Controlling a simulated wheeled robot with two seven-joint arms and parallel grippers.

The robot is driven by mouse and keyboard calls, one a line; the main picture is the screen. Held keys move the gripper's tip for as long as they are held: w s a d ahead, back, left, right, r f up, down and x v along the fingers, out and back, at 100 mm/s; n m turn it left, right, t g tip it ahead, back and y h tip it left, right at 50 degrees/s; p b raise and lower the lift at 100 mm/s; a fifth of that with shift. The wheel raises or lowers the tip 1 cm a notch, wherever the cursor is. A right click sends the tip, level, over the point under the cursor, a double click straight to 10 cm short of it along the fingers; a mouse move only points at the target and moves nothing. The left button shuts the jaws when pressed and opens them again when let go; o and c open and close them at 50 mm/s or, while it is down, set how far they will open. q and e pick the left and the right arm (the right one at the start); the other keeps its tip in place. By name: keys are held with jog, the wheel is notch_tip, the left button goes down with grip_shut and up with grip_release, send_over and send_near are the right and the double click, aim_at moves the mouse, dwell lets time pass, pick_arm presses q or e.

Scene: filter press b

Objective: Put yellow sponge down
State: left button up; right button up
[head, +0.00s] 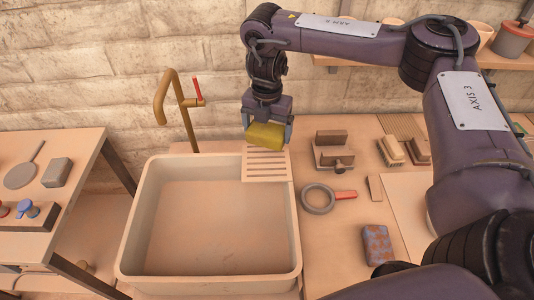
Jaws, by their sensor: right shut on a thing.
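The yellow sponge (265,136) is in my right gripper (266,128), which points down near the back right corner of the sink (147,215). The gripper is shut on the sponge, with a finger visible on either side. The sponge appears just at or above the back edge of the slatted drain board (266,172); I cannot tell whether it touches it. My left gripper is not in view.
A brass tap (180,105) with a red lever stands behind the sink. Right of the sink are a ring with a red handle (318,198), a blue and brown sponge (377,245), a wooden block holder (333,152) and brushes (391,151). The sink basin looks empty.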

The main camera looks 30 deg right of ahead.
aim_at(267, 139)
notch_tip(267, 139, down, 3)
jog(key=shift+f, duration=0.2)
notch_tip(267, 139, down, 5)
jog(key=shift+r+p, duration=0.15)
jog(key=shift+p, duration=0.5)
jog(key=shift+f, duration=0.25)
jog(key=shift+f, duration=0.15)
jog(key=o, duration=0.7)
